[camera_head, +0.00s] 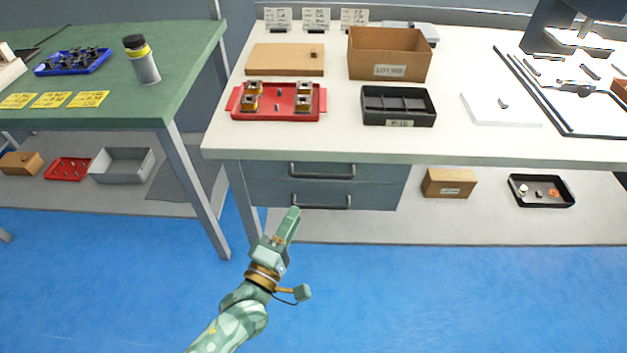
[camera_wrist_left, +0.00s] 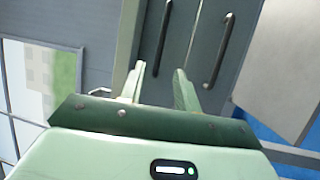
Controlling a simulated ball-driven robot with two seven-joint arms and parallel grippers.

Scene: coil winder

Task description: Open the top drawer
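The top drawer (camera_head: 270,171) is a grey-blue front under the white bench, with a dark bar handle (camera_head: 322,171). It looks shut, flush with the drawer below. My left gripper (camera_head: 291,213) is in front of the drawers, low and near the left end of the lower handle in the head view. In the left wrist view its two fingers (camera_wrist_left: 159,82) are apart with nothing between them. The top drawer's handle (camera_wrist_left: 165,42) shows beyond the fingertips, roughly in line with the gap, and not touched. My right gripper is not in view.
The lower drawer (camera_head: 270,193) has its own handle (camera_head: 321,203), also seen in the left wrist view (camera_wrist_left: 218,50). The bench edge (camera_head: 400,156) overhangs the drawers. A cardboard box (camera_head: 448,183) and a black tray (camera_head: 541,203) stand on the lower shelf. Blue floor in front is clear.

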